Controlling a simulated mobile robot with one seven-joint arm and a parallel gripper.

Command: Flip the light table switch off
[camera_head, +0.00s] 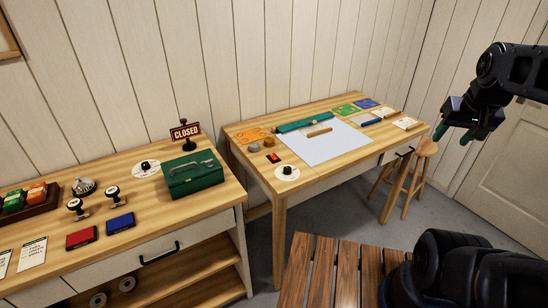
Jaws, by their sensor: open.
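The light table shows as a pale flat panel (318,148) set in the top of the wooden table at the right. A small red switch-like piece on a dark base (273,158) sits left of the panel, near the table's left side. A round white plate with a black knob (287,173) lies near the front left corner. I cannot tell for certain which one is the light table switch, nor its position. My gripper (453,136) is open and empty, high at the right, well apart from both pieces.
A teal roll (307,122) and a wooden block (319,132) lie on the panel's far side. A stool (420,165) stands right of the table. A second wooden counter (150,215) at the left holds a green box (192,175) and stamps. A slatted bench (325,270) is in front.

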